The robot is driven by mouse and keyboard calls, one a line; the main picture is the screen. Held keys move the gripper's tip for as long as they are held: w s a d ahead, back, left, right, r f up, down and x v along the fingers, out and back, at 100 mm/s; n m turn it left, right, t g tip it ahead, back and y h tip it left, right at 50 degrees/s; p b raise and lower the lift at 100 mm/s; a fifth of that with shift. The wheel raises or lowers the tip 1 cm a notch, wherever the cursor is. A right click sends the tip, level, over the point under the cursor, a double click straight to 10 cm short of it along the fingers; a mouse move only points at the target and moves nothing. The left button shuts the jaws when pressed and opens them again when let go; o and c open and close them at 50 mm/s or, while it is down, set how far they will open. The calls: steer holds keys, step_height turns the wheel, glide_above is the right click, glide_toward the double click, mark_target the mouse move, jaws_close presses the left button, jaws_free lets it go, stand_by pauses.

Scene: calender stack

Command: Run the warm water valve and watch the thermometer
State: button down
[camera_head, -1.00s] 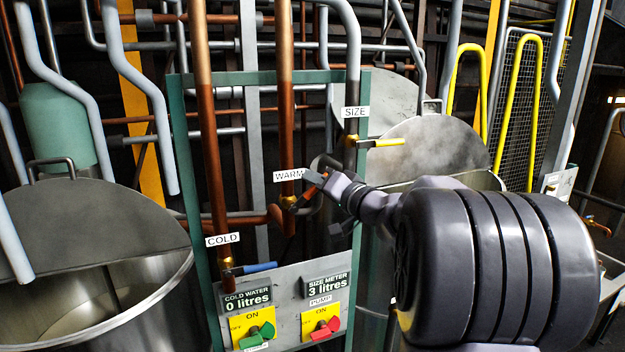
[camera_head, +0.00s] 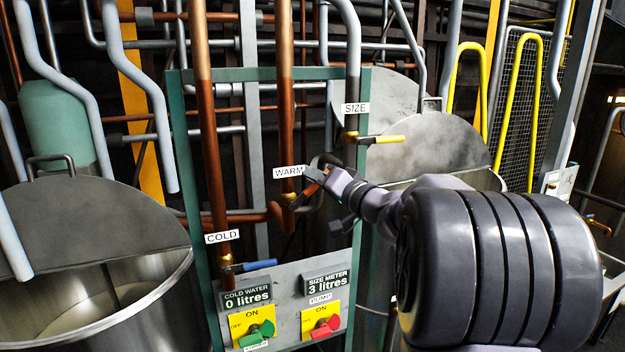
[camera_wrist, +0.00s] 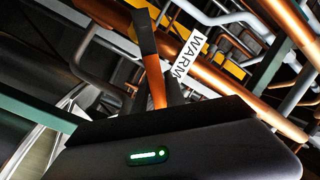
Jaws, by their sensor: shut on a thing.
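The warm water valve (camera_head: 289,197) sits on a copper pipe just below the WARM label (camera_head: 289,172). Its orange-red handle (camera_head: 309,189) points up and to the right. My gripper (camera_head: 318,183) is shut on this handle, reaching in from the right. In the wrist view the orange handle (camera_wrist: 158,90) stands at the fingers, beside the WARM label (camera_wrist: 189,55). The fingers partly hide the handle. I cannot make out a thermometer in either view.
The cold valve's blue handle (camera_head: 260,265) is lower left, and the size valve's yellow handle (camera_head: 388,139) is upper right. Displays read COLD WATER 0 litres (camera_head: 247,294) and SIZE METER 3 litres (camera_head: 327,285). Green (camera_head: 258,333) and red (camera_head: 326,328) switches sit below. An open steel vat (camera_head: 125,290) stands left.

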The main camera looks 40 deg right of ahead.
steer(key=f+m+b, duration=0.1)
steer(key=m+b, duration=0.2)
steer(key=b, duration=0.2)
steer(key=d+f+m+t+h+b, duration=0.1)
steer(key=f+m+b, duration=0.1)
steer(key=b, duration=0.4)
steer(key=d+f+m+t+b, duration=0.1)
steer(key=f+m+b, duration=0.1)
steer(key=m+b, duration=0.2)
steer(key=shift+s+d+f+h+b, duration=0.15)
steer(key=shift+s+h+b, duration=0.2)
steer(key=shift+b, duration=0.4)
steer(key=shift+w, duration=0.1)
steer(key=c, duration=1.7)
jaws_free()
steer(key=s+f+b, duration=0.1)
steer(key=s, duration=0.4)
steer(key=s+f+b, duration=0.1)
steer(key=s, duration=0.5)
steer(key=s+f+b, duration=0.1)
steer(key=s, duration=0.5)
steer(key=shift+s+a+f+b, duration=0.1)
steer(key=shift+a+b, duration=0.2)
steer(key=shift+b, duration=0.1)
